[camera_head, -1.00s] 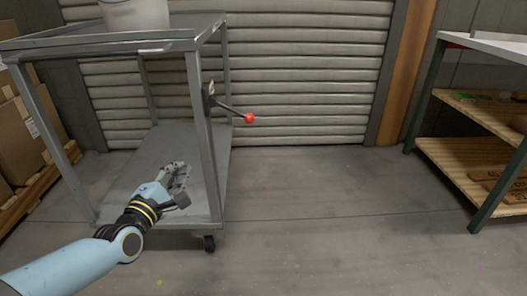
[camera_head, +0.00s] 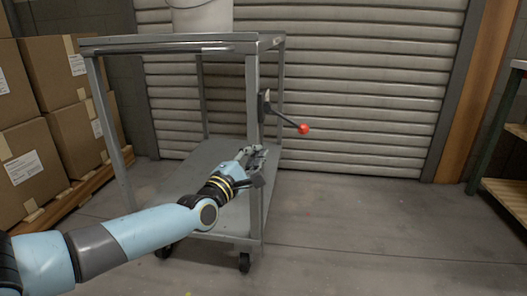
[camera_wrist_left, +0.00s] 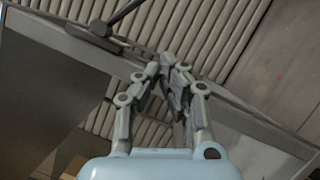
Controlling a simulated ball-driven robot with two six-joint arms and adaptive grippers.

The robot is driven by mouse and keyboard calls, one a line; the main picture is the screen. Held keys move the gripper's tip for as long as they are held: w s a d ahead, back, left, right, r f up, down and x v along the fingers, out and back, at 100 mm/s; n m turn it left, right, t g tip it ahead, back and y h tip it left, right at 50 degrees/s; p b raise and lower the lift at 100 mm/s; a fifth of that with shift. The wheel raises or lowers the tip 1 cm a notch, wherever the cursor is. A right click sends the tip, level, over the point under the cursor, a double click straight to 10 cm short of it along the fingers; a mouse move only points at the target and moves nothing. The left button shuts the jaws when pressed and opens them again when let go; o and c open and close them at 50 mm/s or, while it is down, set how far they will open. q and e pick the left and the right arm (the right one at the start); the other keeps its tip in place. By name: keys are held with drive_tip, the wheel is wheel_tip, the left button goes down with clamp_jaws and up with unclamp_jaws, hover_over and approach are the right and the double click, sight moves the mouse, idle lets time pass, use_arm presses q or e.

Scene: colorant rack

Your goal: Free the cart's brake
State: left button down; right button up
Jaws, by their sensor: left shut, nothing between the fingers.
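The grey metal cart (camera_head: 168,42) stands left of centre in the head view. Its brake lever (camera_head: 284,117) sticks out to the right from a bracket on the right post and ends in a red knob (camera_head: 303,129). My left gripper (camera_head: 262,150) is shut and empty, in front of the cart's right post, below and left of the knob, apart from it. In the left wrist view the shut fingers (camera_wrist_left: 178,68) show in the middle, and the dark lever rod (camera_wrist_left: 124,12) is at the top left; the knob is not visible there. My right gripper is not in view.
A white bucket (camera_head: 202,16) stands on the cart's top shelf. Cardboard boxes (camera_head: 35,155) are stacked on a pallet at the left. A shelf rack (camera_head: 508,196) is at the right edge. The floor right of the cart is clear, before a roller shutter (camera_head: 365,90).

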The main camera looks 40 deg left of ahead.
sight(288, 119)
use_arm(q)
drive_tip(key=w+d+r, duration=0.2)
drive_tip(key=w, duration=0.7)
drive_tip(key=shift+r+b, duration=0.4)
drive_tip(key=shift+b, duration=0.05)
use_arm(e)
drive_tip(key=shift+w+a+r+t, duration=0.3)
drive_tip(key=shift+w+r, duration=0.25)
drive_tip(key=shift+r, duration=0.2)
use_arm(q)
drive_tip(key=shift+w+d, duration=0.1)
drive_tip(key=shift+d, duration=0.05)
